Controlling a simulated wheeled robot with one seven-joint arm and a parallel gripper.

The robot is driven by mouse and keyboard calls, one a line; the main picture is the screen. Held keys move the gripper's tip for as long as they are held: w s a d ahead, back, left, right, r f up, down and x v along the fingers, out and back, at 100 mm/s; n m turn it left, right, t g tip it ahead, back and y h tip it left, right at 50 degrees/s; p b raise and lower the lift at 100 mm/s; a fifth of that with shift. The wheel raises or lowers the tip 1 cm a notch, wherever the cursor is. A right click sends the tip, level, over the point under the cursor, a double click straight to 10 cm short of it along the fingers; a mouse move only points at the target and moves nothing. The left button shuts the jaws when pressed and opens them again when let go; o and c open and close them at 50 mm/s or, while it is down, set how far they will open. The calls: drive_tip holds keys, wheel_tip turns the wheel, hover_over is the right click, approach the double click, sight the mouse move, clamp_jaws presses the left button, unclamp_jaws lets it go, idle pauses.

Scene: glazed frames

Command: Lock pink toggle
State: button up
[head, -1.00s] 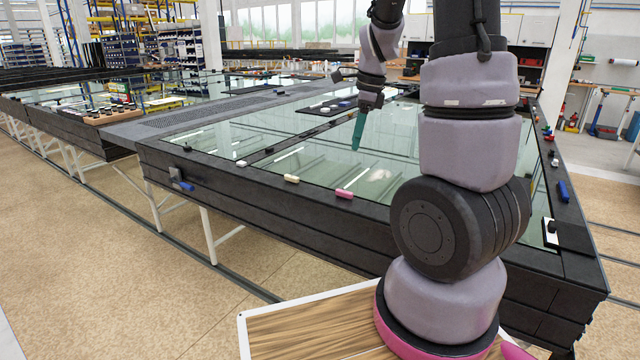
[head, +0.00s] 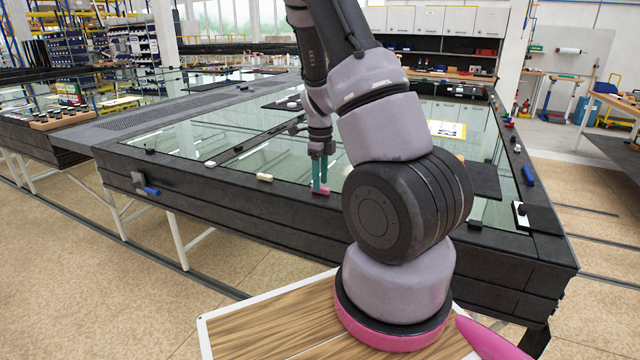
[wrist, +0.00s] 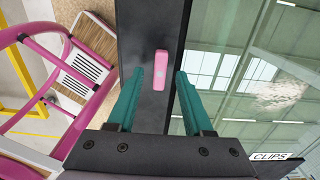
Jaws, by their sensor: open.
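The pink toggle (head: 320,190) sits on the dark frame edge along the near side of the glazed table. I cannot tell whether the fingers touch the toggle's sides.
A cream toggle (head: 264,177) and a white one (head: 210,164) lie left along the same edge. A blue-handled clamp (head: 151,191) is on the table's side. Glass panes (head: 180,140) fill the frame. A blue piece (head: 528,175) lies at the right edge.

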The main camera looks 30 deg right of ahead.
drive_tip(key=shift+f, duration=0.8)
clamp_jaws()
